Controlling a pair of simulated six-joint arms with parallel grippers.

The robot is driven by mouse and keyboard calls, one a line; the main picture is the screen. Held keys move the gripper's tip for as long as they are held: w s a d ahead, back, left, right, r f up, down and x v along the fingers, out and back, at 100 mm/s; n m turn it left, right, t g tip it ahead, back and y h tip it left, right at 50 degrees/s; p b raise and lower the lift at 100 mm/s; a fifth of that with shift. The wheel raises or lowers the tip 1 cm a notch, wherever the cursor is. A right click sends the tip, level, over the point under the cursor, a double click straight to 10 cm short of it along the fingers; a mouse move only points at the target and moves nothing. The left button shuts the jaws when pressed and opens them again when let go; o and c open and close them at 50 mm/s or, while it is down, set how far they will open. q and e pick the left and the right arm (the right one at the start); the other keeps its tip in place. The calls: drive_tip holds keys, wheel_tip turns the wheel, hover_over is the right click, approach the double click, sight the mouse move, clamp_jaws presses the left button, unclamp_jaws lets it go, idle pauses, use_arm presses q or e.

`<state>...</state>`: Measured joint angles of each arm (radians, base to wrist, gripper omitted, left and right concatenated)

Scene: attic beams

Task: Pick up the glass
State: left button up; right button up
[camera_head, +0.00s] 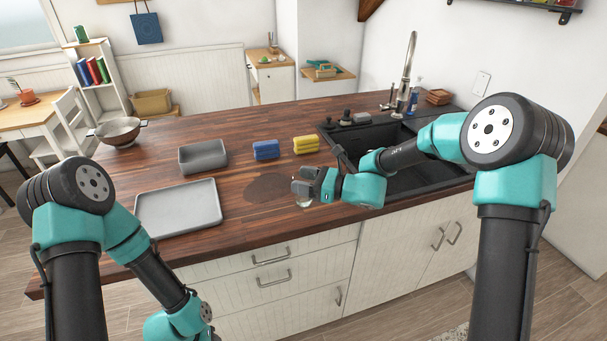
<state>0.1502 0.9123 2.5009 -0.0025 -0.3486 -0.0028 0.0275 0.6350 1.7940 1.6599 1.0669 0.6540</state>
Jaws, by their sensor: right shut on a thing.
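My right gripper (303,182) is over the wooden counter (240,200), left of the black sink. It is shut on a small clear glass (303,203), of which only a part shows below the fingers. The rest of the glass is hidden by the gripper. I cannot tell whether the glass touches the counter. My left arm hangs in front of the counter at the lower left, and its gripper is out of the picture.
A dark round mat (268,188) lies just left of the right gripper. Behind it are a blue sponge (266,150) and a yellow sponge (306,145). A grey bin (203,157), a pale tray (178,207) and a metal colander (117,132) stand left. The sink (410,180) is right.

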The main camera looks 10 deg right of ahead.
drive_tip(key=shift+s+a+r, duration=0.15)
drive_tip(key=shift+s, duration=0.95)
drive_tip(key=shift+s+a+r, duration=0.1)
drive_tip(key=shift+s, duration=0.95)
drive_tip(key=shift+s, duration=0.1)
